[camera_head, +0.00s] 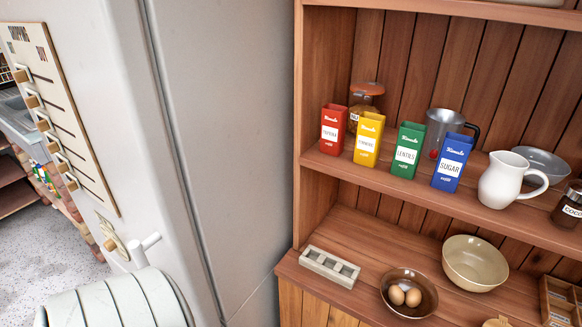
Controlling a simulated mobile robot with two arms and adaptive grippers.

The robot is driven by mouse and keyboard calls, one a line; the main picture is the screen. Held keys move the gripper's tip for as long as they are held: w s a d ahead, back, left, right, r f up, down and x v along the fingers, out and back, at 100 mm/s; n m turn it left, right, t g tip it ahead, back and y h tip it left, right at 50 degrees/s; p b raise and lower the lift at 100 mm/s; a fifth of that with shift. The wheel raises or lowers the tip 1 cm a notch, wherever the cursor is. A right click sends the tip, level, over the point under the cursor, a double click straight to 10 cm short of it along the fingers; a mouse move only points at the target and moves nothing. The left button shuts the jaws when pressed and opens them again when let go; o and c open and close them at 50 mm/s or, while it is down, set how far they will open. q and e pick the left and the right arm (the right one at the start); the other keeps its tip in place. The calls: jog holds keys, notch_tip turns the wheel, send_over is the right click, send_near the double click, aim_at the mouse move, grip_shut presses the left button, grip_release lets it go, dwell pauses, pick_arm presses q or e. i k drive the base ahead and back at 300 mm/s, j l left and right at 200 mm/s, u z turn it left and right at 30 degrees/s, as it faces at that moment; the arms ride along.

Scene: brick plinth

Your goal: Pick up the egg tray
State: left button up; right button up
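The egg tray (331,267) is a small, pale grey-beige block with a row of hollows in its top. It sits on the left part of the wooden cabinet's lower shelf, near the front edge. No egg shows in it. To its right, a dark brown bowl (398,307) holds two brown eggs (405,296). Neither of my grippers is in the head view, so nothing shows of their state or of their distance from the tray.
A cream bowl (474,264) stands behind and right of the brown bowl. Bare wood surrounds the tray. The upper shelf (400,186) holds colored boxes, a white jug (508,180) and jars.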

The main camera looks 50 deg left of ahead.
aim_at(344, 274)
jog(key=j+u, duration=0.1)
jog(key=u, duration=1.1)
jog(key=k+j, duration=0.05)
